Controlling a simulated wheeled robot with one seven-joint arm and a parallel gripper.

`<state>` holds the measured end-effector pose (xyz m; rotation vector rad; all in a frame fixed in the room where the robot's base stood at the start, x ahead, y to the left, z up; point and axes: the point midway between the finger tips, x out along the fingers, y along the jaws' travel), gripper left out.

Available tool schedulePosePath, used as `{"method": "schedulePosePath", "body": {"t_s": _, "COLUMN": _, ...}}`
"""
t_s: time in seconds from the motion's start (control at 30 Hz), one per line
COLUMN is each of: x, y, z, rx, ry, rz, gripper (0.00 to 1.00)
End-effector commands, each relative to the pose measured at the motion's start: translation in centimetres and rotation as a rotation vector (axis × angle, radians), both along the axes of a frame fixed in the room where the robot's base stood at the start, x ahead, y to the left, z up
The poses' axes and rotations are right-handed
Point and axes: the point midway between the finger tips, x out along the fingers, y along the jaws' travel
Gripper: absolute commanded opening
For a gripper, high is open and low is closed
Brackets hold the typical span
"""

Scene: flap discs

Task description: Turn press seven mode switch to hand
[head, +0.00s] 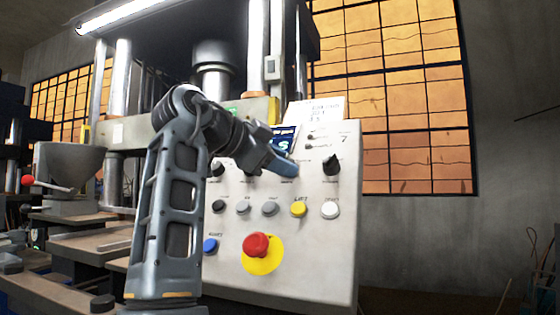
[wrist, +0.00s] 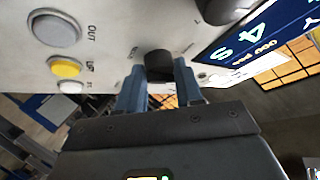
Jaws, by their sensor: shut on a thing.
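The grey-white control panel (head: 300,240) carries a small "7" at its upper right. My gripper (head: 288,170) is at the upper middle of the panel, just below the display. In the wrist view, my gripper (wrist: 158,85) has its blue fingers closed on either side of a black rotary knob (wrist: 159,64). In the head view my gripper hides that knob. Its label and pointer direction are too small to read, so I cannot tell its setting. Another black knob (head: 331,165) stands free to the right, and one (head: 217,168) is at the left.
Below the knobs is a row of buttons, including a yellow one (head: 298,209) and a white one (head: 331,209). A red emergency stop (head: 256,245) on a yellow disc and a blue button (head: 210,245) sit lower. The display (wrist: 262,30) is close beside the fingers.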

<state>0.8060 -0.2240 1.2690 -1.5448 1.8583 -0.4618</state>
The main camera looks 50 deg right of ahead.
Motion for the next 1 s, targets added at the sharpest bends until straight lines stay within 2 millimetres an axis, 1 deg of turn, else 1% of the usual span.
{"method": "schedulePosePath", "body": {"t_s": 0.17, "x": -0.16, "y": 0.04, "z": -0.09, "rx": -0.029, "ry": 0.075, "rz": 0.067, "gripper": 0.05}}
{"method": "schedulePosePath", "body": {"t_s": 0.7, "x": -0.63, "y": 0.07, "z": -0.12, "rx": -0.144, "ry": 0.392, "rz": 0.351, "gripper": 0.05}}
{"method": "schedulePosePath", "body": {"t_s": 1.0, "x": -0.76, "y": 0.02, "z": -0.21, "rx": -0.182, "ry": 0.5, "rz": 0.448, "gripper": 0.05}}
